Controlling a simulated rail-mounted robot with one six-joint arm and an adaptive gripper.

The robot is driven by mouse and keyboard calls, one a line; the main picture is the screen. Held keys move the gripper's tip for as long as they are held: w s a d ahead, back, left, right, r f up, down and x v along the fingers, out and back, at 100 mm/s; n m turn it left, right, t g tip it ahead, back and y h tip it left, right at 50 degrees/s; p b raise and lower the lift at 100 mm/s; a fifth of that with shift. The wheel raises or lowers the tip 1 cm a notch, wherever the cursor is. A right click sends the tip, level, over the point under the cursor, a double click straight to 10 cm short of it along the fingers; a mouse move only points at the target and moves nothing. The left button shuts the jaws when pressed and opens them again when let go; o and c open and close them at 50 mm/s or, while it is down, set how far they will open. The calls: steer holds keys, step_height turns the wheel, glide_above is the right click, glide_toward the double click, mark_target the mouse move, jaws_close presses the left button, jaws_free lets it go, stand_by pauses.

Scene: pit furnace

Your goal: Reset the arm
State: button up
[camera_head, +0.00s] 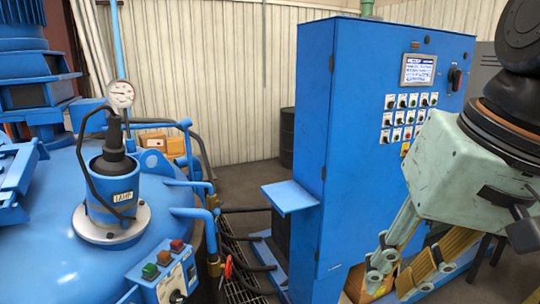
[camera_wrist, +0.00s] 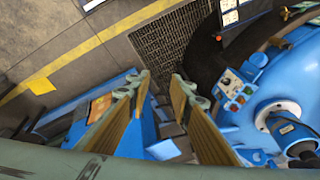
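My gripper (camera_head: 393,279) hangs at the right of the head view, pale green with yellow-brown finger pads, and points down and to the left in front of the blue control cabinet (camera_head: 334,130). In the wrist view my gripper (camera_wrist: 163,88) shows two fingers with a clear gap between the tips. Nothing is held between them. The lower ends of the fingers lie close to the bottom edge of the head view.
A blue furnace vessel (camera_head: 50,250) with a lamp unit (camera_head: 112,175), gauge (camera_head: 120,94) and button box (camera_head: 165,272) stands at left. A blue shelf (camera_head: 289,197) juts from the cabinet. Floor grating (camera_wrist: 165,45) and bare floor show in the wrist view.

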steer(key=s+d+f+n+h, duration=0.1)
steer(key=s+d+f+n, duration=0.1)
steer(key=s, duration=0.4)
steer(key=shift+s+d+f+t+h+b, duration=0.2)
steer(key=shift+d+f+t+h+b, duration=0.2)
steer(key=shift+d, duration=0.45)
stand_by(1.5)
